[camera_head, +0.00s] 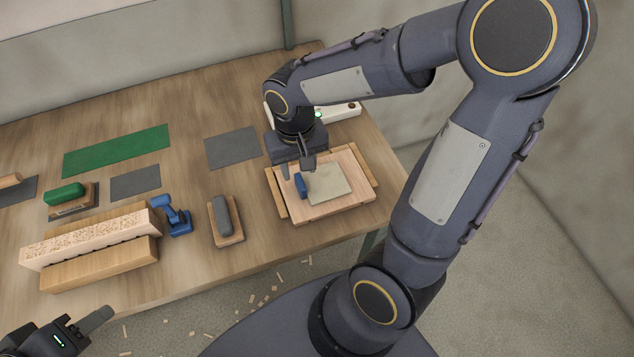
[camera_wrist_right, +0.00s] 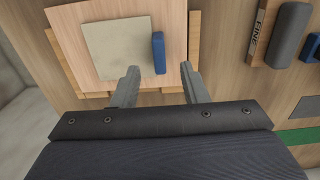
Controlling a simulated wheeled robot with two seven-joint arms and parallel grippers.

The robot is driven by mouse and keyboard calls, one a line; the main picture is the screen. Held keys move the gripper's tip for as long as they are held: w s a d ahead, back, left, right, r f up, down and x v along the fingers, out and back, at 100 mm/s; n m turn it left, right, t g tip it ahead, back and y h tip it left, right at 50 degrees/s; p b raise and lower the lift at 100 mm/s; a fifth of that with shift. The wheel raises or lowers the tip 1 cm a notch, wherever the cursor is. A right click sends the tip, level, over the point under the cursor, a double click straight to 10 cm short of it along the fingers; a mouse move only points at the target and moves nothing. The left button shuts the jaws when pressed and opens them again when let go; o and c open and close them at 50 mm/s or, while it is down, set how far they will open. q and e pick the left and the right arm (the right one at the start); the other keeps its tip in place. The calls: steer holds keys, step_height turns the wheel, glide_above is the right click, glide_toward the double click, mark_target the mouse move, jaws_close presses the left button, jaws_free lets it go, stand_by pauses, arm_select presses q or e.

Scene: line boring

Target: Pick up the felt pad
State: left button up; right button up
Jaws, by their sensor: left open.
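A beige square pad (camera_head: 328,184), the likely felt pad, lies flat on a pale wooden board (camera_head: 355,201) at the table's right end. A small blue block (camera_head: 301,186) stands at the pad's left edge; I cannot tell whether it is joined to it. In the right wrist view the pad (camera_wrist_right: 115,48) is at the upper left, with the blue block (camera_wrist_right: 158,53) at its right edge. My right gripper (camera_wrist_right: 160,74) is open and empty, its fingers either side of the blue block's line, just short of it. My left gripper (camera_head: 95,322) is open at the lower left, off the table.
Wooden strips (camera_head: 276,193) flank the board. A grey sanding block (camera_head: 223,217), a blue drill-like tool (camera_head: 175,216) and a long wooden beam (camera_head: 92,237) stand to the left. Grey mats (camera_head: 232,148) and a green mat (camera_head: 117,150) lie behind. A white device (camera_head: 342,111) is behind my right gripper.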

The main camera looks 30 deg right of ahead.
mark_target(300, 181)
step_height(300, 181, down, 6)
steer(key=shift+r, duration=0.1)
jaws_close()
stand_by(0.4)
